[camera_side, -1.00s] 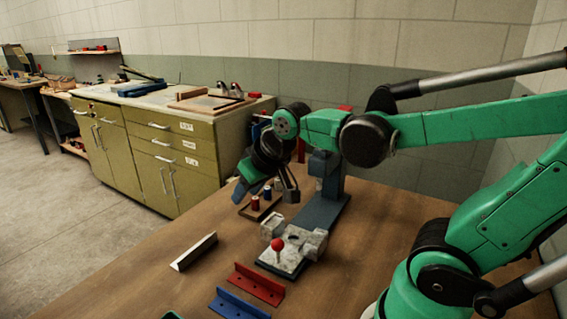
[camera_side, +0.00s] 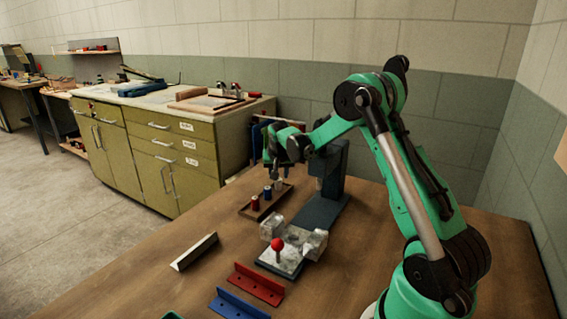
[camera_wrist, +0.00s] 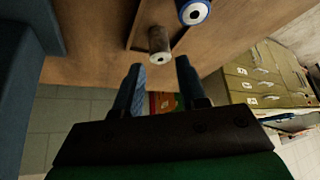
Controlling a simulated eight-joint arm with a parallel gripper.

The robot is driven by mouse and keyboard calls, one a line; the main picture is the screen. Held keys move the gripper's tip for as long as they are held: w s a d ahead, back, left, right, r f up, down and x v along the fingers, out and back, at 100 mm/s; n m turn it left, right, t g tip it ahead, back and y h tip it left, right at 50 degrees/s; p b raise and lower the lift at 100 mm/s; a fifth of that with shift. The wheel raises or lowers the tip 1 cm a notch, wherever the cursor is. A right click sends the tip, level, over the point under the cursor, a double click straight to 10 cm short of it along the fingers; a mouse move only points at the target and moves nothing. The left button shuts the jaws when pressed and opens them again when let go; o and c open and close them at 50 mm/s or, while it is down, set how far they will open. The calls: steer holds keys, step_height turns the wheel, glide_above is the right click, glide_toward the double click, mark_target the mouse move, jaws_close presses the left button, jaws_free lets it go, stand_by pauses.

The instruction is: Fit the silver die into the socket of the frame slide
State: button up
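The silver die (camera_side: 278,186) stands at the far end of a small brown tray (camera_side: 246,212), beside a blue die (camera_side: 267,193) and a red die (camera_side: 255,204). In the wrist view the silver die (camera_wrist: 158,44) shows just beyond the gap between my fingertips. My gripper (camera_side: 280,174) points down over that end of the tray; in the wrist view its fingers (camera_wrist: 158,72) are apart with nothing between them. The slide, a grey plate (camera_side: 279,262) with a red knob (camera_side: 277,244), lies near the frame's front. I cannot make out its socket clearly.
The blue-grey frame (camera_side: 328,205) rises just right of the tray. Pale blocks (camera_side: 315,243) flank the slide. A red bracket (camera_side: 257,284), a blue bracket (camera_side: 238,305) and a white angle strip (camera_side: 195,252) lie in front.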

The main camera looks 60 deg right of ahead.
mark_target(278, 184)
steer(key=shift+x, duration=1.95)
jaws_close()
